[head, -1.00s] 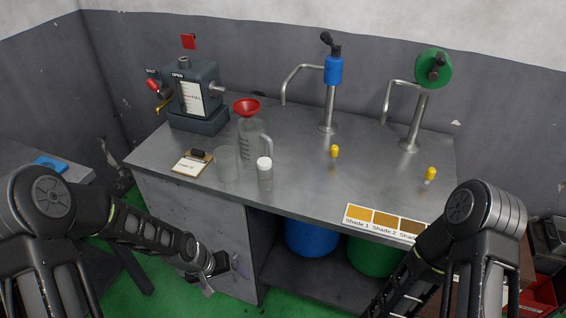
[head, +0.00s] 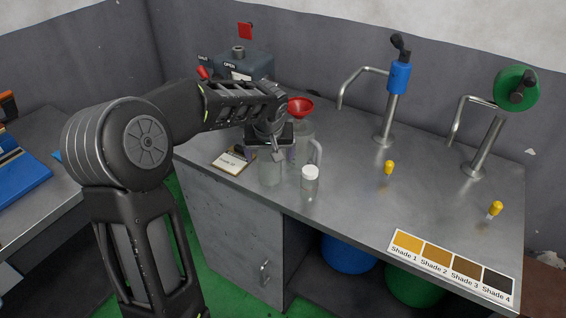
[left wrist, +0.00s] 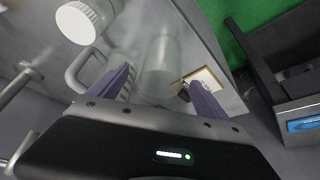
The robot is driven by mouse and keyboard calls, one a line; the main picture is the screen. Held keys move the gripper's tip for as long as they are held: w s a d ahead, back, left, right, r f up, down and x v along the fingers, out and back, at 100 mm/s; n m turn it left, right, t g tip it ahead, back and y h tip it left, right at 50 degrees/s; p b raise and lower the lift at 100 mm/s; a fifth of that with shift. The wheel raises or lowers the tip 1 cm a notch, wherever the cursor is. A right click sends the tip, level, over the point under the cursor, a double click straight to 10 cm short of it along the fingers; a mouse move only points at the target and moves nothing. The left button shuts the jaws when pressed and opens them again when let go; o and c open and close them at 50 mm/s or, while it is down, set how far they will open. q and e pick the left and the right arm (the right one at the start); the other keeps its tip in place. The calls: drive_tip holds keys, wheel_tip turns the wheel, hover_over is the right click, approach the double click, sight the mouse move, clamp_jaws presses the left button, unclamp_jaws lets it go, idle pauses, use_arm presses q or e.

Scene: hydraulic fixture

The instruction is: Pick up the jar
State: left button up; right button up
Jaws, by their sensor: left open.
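A clear, open glass jar (head: 270,170) stands upright near the front left of the metal bench. It also shows in the left wrist view (left wrist: 161,62), in line with the gap between my fingers. My left gripper (head: 277,153) is open above and behind the jar in the head view and hides part of it. Its two purple fingers (left wrist: 160,95) are spread with nothing held. Whether they touch the jar, I cannot tell. A clear bottle with a white cap (head: 310,180) stands just right of the jar. My right gripper is out of view.
A clear measuring jug (head: 317,150) with a red funnel (head: 300,107) stands close behind the jar. Two taps, blue (head: 398,78) and green (head: 516,88), and a shade card (head: 452,265) are to the right. The bench centre is fairly clear.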

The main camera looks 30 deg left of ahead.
sight(269, 158)
use_arm(q)
drive_tip(key=shift+s+r, duration=0.1)
drive_tip(key=shift+s, duration=0.1)
drive_tip(key=shift+x, duration=1.4)
drive_tip(key=shift+p, duration=0.35)
drive_tip(key=shift+w+a+f, duration=0.1)
drive_tip(key=shift+w+f, duration=0.1)
drive_tip(key=shift+f, duration=0.15)
drive_tip(key=p+x, duration=0.1)
drive_tip(key=x, duration=0.2)
drive_tip(key=shift+w+a+f+p, duration=0.15)
drive_tip(key=shift+a+f+p, duration=0.05)
drive_tip(key=shift+p, duration=0.15)
drive_tip(key=shift+w+a+f, duration=0.1)
drive_tip(key=shift+f, duration=0.25)
drive_tip(key=shift+c, duration=0.6)
